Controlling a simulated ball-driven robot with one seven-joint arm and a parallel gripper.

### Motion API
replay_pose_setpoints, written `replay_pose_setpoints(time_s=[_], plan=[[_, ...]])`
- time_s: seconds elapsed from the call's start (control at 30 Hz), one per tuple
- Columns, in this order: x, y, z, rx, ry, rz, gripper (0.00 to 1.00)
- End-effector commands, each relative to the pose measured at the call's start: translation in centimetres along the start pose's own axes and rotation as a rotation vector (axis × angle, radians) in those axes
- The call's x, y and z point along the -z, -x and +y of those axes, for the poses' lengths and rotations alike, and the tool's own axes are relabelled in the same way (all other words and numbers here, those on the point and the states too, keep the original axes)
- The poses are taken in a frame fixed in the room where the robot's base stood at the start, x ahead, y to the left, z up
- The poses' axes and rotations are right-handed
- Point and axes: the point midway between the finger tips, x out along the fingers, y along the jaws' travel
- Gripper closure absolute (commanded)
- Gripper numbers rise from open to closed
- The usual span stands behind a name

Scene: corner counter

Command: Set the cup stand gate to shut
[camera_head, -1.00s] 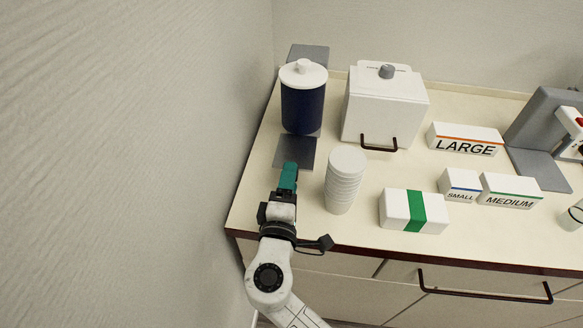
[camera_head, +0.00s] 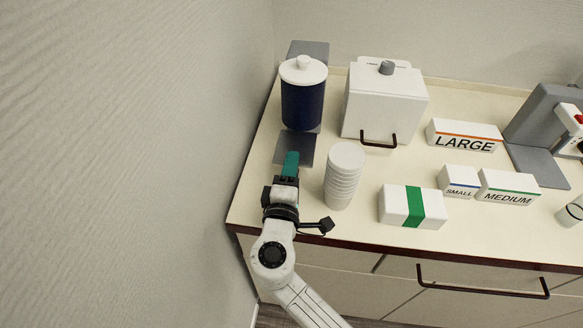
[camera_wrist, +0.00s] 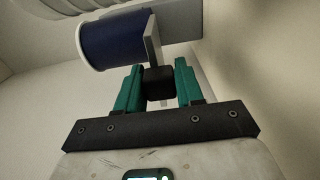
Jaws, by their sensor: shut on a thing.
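A dark blue canister with a white lid (camera_head: 302,97) stands on a grey stand (camera_head: 309,49) at the back left of the counter. The canister also shows at the top of the wrist view (camera_wrist: 112,42). I take this stand to be the cup stand; no label shows. My gripper (camera_head: 291,160) has teal fingers and is in front of the canister. In the wrist view the fingers are shut on a small black block (camera_wrist: 158,82), beside a thin pale grey plate (camera_wrist: 153,42) near the canister. I cannot tell whether the block is the gate's handle. The head view hides the block.
A stack of white cups (camera_head: 344,178) stands close to the right of my gripper. A white bin (camera_head: 385,105) with a black handle is behind it. A white box with a green band (camera_head: 396,206) and several labelled boxes lie further right. The wall is close on the left.

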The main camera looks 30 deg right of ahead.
Motion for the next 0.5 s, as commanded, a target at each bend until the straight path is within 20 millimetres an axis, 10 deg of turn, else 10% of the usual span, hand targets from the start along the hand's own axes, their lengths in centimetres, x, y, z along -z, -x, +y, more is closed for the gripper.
replay_pose_setpoints(time_s=[0.5], plan=[[0.00, -0.41, -0.22, 0.001, 0.000, -0.001, 1.00]])
